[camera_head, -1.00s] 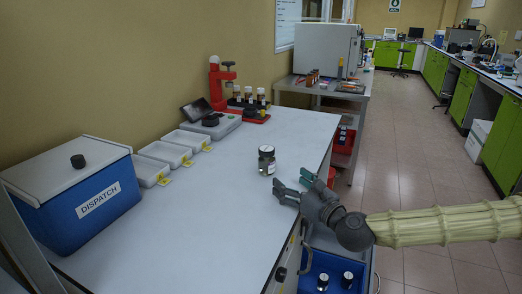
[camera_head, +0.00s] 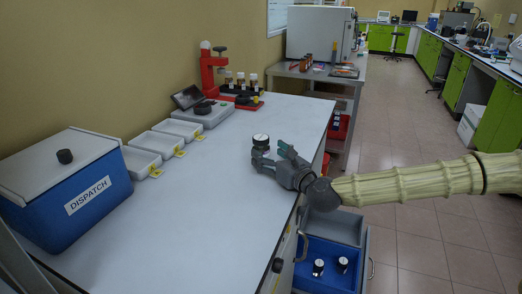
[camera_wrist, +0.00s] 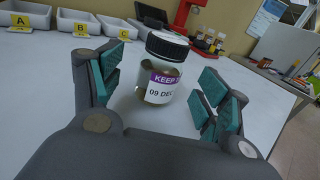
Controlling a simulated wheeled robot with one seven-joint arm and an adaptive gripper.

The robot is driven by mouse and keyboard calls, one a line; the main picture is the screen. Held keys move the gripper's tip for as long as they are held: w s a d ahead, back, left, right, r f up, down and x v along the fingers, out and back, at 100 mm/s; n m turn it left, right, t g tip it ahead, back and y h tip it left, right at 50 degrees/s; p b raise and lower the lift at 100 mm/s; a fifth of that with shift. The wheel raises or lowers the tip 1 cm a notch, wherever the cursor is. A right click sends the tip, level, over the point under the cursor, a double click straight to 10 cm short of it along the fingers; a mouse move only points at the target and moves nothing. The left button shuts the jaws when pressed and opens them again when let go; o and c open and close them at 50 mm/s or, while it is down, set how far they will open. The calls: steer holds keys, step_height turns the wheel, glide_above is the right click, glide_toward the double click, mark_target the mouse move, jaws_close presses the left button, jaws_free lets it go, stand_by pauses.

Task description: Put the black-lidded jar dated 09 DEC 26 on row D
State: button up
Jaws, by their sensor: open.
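The black-lidded jar (camera_wrist: 160,76) stands upright on the white bench in the wrist view. Its label has a purple band reading "KEEP" and a white part reading "09 DEC"; the rest curves out of sight. My gripper (camera_wrist: 162,92) is open, with teal finger pads on either side of the jar and visible gaps to both. In the head view the jar (camera_head: 260,141) stands at my gripper (camera_head: 273,158), which partly hides its body. No row marked D is readable; the wrist view shows tags A (camera_wrist: 19,20), B (camera_wrist: 80,29) and C (camera_wrist: 123,34) before white trays.
A blue DISPATCH box (camera_head: 95,200) stands at the left end of the bench (camera_head: 190,225). A red stand (camera_head: 207,75) and several small bottles are at the back. An open blue drawer (camera_head: 330,250) below holds two jars. The middle of the bench is clear.

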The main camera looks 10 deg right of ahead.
mark_target(266, 151)
steer(key=shift+p+x, duration=0.3)
steer(key=shift+x, duration=2.2)
steer(key=shift+d+f, duration=0.1)
steer(key=c, duration=1.3)
steer(key=shift+c, duration=0.2)
